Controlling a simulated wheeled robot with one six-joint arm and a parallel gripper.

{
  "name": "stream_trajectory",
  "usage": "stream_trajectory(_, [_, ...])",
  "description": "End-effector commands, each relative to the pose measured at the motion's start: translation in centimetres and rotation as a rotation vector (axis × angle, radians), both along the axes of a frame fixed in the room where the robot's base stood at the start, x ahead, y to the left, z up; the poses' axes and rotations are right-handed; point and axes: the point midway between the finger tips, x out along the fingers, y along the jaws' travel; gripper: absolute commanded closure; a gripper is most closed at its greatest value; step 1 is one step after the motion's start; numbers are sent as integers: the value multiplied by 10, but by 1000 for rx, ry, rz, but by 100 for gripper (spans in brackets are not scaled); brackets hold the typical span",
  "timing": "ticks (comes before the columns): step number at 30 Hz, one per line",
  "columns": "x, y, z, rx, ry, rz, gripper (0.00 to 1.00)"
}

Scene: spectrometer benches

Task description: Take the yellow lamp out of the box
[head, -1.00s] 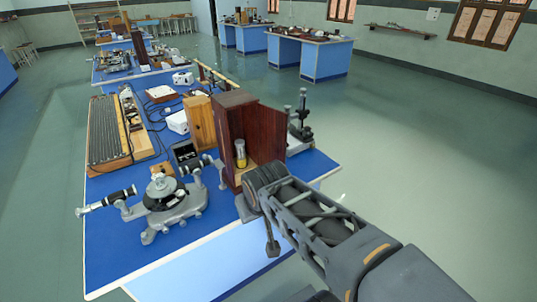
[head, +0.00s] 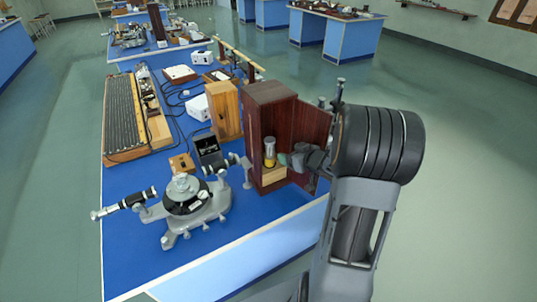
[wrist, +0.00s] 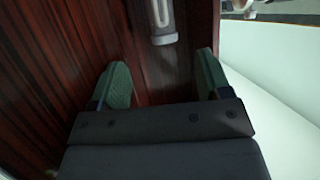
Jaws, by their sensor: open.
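The tall dark wooden box (head: 266,105) stands near the right edge of the blue bench with its front open. The yellow lamp (head: 270,153) stands upright inside it on a pale wooden block (head: 272,175). My gripper (head: 284,159) is at the box's open front, just right of the lamp. In the wrist view my gripper (wrist: 163,76) is open, its two green fingers apart with nothing between them. Dark red wood fills the left there. A pale grey cylinder (wrist: 164,25) shows beyond the fingers; I cannot tell whether it is the lamp.
The open box door (head: 312,122) is close behind my gripper. A grey spectrometer (head: 186,197) stands at front left of the box. A lighter wooden box (head: 226,112) is beside it at the left. Open floor (head: 470,180) lies to the right.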

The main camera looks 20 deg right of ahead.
Motion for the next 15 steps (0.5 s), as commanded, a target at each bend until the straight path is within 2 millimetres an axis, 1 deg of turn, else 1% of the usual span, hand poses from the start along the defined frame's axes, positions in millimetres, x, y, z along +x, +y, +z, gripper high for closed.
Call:
stream_trajectory(3, [19, 8, -10, 7, 1, 10, 29])
stream_trajectory(9, [49, 15, -22, 5, -1, 7, 29])
stream_trajectory(12, [58, 17, -26, 5, -1, 5, 29])
stream_trajectory(15, [64, 18, -28, 4, -1, 3, 29])
